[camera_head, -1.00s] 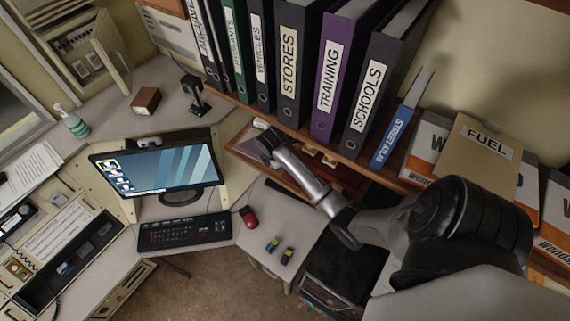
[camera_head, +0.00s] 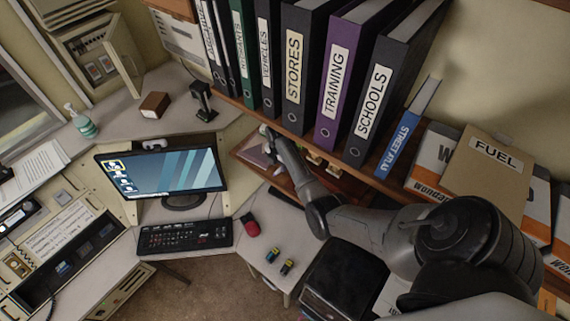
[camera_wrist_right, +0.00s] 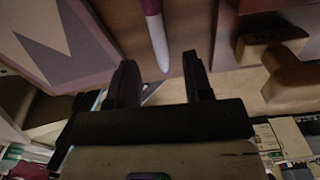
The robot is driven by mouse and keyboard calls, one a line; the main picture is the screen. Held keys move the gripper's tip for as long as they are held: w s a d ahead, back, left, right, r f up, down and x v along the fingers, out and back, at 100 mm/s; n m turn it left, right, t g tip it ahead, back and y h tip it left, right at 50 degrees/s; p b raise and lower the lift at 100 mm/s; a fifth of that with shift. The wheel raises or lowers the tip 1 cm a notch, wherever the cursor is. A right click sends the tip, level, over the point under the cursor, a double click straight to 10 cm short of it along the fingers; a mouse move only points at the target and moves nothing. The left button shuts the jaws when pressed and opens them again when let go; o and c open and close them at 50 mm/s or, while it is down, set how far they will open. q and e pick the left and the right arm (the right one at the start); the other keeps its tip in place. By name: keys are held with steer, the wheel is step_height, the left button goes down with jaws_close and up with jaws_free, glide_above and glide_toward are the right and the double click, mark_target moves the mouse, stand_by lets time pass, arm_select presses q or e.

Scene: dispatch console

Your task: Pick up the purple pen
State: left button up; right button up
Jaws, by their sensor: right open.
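The purple pen (camera_wrist_right: 157,35) shows in the right wrist view at the top centre, with a purple upper part and a pale lower part. It lies on a brown wooden surface. My right gripper (camera_wrist_right: 160,64) is open, and its two dark fingers point towards the pen's pale end. The pen looks beyond the fingertips, roughly in line with the gap; I cannot tell how far off. In the head view my right gripper (camera_head: 268,137) reaches into the low wooden shelf under the binders, and I cannot make out the pen there. My left gripper is not in view.
Wooden stamp-like pieces (camera_wrist_right: 280,68) are right of the pen. A flat item with a pale zigzag (camera_wrist_right: 75,40) is left of it. Binders (camera_head: 335,85) stand on the shelf above the gripper. A monitor (camera_head: 165,172) and keyboard (camera_head: 185,237) are to the left.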

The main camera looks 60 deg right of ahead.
steer(key=shift+s+a+f, duration=0.1)
steer(key=shift+f, duration=1.25)
steer(key=shift+c, duration=0.3)
jaws_close()
